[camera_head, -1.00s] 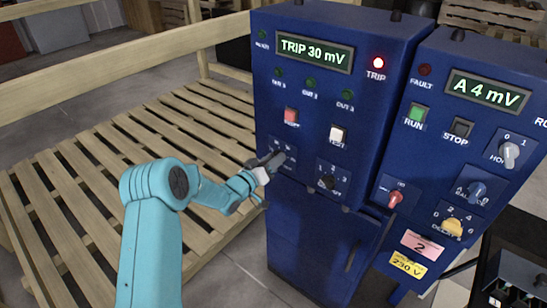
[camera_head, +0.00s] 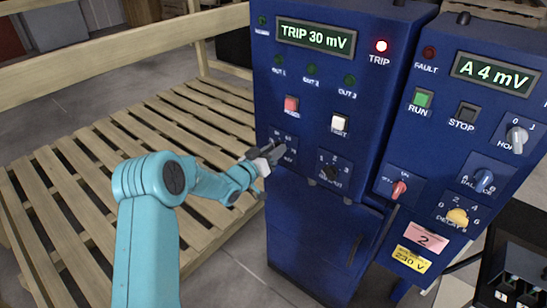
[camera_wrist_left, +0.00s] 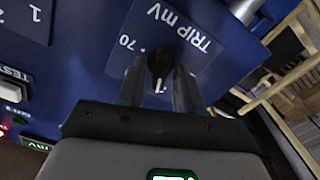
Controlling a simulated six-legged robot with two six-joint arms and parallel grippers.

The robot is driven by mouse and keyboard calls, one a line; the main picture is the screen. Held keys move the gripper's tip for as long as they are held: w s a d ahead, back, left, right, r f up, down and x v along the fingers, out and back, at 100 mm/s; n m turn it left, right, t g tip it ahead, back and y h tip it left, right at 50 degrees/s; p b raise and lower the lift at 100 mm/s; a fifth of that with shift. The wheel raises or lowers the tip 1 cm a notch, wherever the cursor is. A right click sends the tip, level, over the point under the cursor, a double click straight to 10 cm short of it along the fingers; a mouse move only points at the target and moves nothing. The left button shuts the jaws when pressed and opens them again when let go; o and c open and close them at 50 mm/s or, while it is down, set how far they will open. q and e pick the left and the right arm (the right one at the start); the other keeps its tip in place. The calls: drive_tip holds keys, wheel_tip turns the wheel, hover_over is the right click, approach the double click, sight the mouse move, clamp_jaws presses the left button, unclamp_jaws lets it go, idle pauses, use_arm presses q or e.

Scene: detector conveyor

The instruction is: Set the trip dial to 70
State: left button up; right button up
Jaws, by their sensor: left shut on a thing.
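The trip dial (camera_wrist_left: 159,64) is a small black knob with a white pointer mark, on a plate lettered TRIP mV. A printed 70 is beside it in the left wrist view, and the white mark points down toward my gripper, away from the 70. My left gripper (camera_wrist_left: 159,78) is shut on the knob, one finger on each side. In the head view, my left gripper (camera_head: 267,156) is at the lower left of the blue cabinet and hides most of the dial. The trip display (camera_head: 316,36) reads TRIP 30 mV. My right gripper is out of view.
A red TRIP lamp (camera_head: 381,46) is lit. A red button (camera_head: 291,104), a white TEST button (camera_head: 339,123) and an output selector (camera_head: 329,172) are close to the dial. A second blue cabinet stands right. A wooden pallet (camera_head: 75,180) lies left.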

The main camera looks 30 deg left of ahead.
use_arm(q)
drive_tip(key=shift+d+f+m+b, duration=0.1)
drive_tip(key=shift+d+m+b, duration=0.05)
drive_tip(key=shift+m+b, duration=5.75)
drive_tip(key=shift+d+f+m+b, duration=0.1)
drive_tip(key=shift+d+m+b, duration=0.05)
drive_tip(key=shift+m+b, duration=5.75)
drive_tip(key=shift+r+n+b, duration=0.1)
drive_tip(key=shift+n+b, duration=0.4)
drive_tip(key=shift+b, duration=0.35)
drive_tip(key=o, duration=0.7)
drive_tip(key=shift+c, duration=0.2)
drive_tip(key=s+a, duration=0.1)
drive_tip(key=s, duration=1.5)
drive_tip(key=shift+s+a, duration=0.15)
